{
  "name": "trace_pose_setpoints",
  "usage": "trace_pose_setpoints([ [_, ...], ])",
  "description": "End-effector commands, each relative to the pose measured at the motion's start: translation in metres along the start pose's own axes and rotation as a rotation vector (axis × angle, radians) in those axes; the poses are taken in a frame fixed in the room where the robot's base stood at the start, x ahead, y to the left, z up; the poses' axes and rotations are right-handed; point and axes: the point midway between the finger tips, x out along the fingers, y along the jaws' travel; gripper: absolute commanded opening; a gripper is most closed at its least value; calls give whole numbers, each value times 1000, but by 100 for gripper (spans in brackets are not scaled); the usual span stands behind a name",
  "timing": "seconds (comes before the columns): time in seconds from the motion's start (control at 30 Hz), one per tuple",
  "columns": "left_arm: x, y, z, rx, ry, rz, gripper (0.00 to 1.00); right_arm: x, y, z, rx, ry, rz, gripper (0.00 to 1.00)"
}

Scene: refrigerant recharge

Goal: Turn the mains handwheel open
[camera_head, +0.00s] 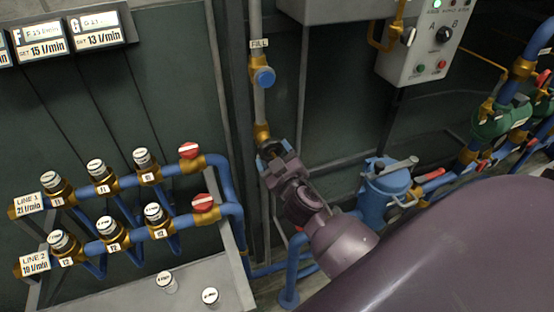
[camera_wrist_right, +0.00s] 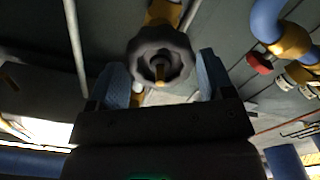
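The mains handwheel is a dark, lobed wheel (camera_wrist_right: 161,62) on a brass fitting (camera_wrist_right: 163,13) in the right wrist view. In the head view the wheel (camera_head: 271,149) is mostly hidden by my right gripper, below the vertical pipe. My right gripper (camera_head: 274,156) is at the wheel. In the right wrist view its blue fingers stand apart on either side of the wheel, and the gripper (camera_wrist_right: 164,80) looks open, with narrow gaps beside the rim. Whether a finger touches it is unclear. My left gripper is not in view.
A blue valve knob (camera_head: 263,76) by the FILL label sits above on the same pipe. Two blue lines with white-capped valves and red knobs (camera_head: 203,203) are at left. A blue canister (camera_head: 385,196) stands at right, below a control box (camera_head: 428,45).

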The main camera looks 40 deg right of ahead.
Motion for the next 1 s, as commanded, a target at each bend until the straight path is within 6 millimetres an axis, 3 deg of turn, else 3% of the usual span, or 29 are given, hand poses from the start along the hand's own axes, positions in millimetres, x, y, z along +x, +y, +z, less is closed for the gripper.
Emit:
trace_pose_setpoints([
  [0.03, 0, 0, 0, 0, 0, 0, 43, 0, 0, 0, 0, 1, -1, 63],
  [0.17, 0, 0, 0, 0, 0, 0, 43, -1, -1, 0, 0, 1, -1, 46],
  [1.0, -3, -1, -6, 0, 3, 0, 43, -1, -1, -2, -118, 3, -2, 46],
])
